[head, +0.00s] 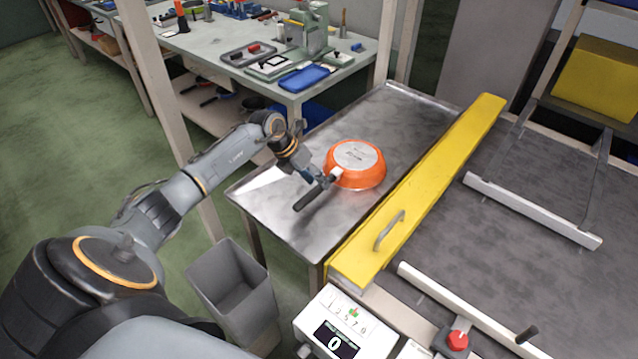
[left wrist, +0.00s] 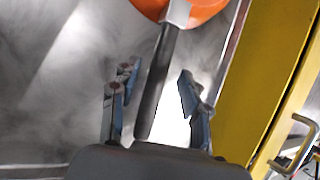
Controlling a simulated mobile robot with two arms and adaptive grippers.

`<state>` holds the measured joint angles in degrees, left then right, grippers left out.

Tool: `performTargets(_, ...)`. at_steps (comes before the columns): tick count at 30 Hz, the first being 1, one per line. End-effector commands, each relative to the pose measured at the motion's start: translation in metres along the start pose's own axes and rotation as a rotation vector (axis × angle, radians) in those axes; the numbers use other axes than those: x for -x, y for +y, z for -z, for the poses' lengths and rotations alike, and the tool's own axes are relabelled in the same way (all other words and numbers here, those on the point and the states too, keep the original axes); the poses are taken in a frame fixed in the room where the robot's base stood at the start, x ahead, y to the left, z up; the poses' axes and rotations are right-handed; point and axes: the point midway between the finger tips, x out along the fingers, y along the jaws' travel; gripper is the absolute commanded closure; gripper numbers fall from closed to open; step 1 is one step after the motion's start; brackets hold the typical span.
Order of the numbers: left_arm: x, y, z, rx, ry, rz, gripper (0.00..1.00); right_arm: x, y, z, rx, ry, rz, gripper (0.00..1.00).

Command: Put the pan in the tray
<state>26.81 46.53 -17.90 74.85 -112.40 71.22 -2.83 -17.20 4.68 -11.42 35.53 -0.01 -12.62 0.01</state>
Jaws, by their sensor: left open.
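An orange pan (head: 357,172) lies upside down, its pale base facing up, on a shiny steel surface with a low rim (head: 395,118). I cannot tell whether this surface is the tray. The pan's dark handle (head: 308,198) points to the lower left. My left gripper (head: 318,180) is open at the handle. In the left wrist view, the handle (left wrist: 158,85) runs between its two spread fingers, with gaps showing on both sides. The pan's orange body (left wrist: 205,9) is cut off at the top there. My right gripper is not in view.
A yellow barrier (head: 425,190) with a metal handle borders the steel surface on the right. Beyond it is a dark conveyor bed (head: 520,255) with white rails. A grey bin (head: 235,290) and a control box (head: 345,325) stand in front. A cluttered workbench (head: 215,45) is behind.

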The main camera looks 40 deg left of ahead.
Motion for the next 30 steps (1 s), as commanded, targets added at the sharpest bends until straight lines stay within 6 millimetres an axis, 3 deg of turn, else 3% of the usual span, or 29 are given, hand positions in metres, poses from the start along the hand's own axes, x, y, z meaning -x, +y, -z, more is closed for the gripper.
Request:
performTargets(6,0.049,0.002,0.0,-0.003,-0.002,-0.005,0.54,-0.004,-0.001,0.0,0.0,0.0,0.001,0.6)
performTargets(13,0.084,0.001,0.001,-0.001,0.0,-0.003,0.54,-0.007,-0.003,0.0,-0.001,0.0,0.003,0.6)
performTargets(18,0.093,0.0,0.0,-0.001,0.001,-0.001,0.54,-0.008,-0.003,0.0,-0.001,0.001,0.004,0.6)
performTargets(30,0.094,0.0,0.0,0.0,0.0,0.0,0.54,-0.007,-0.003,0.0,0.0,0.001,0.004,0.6)
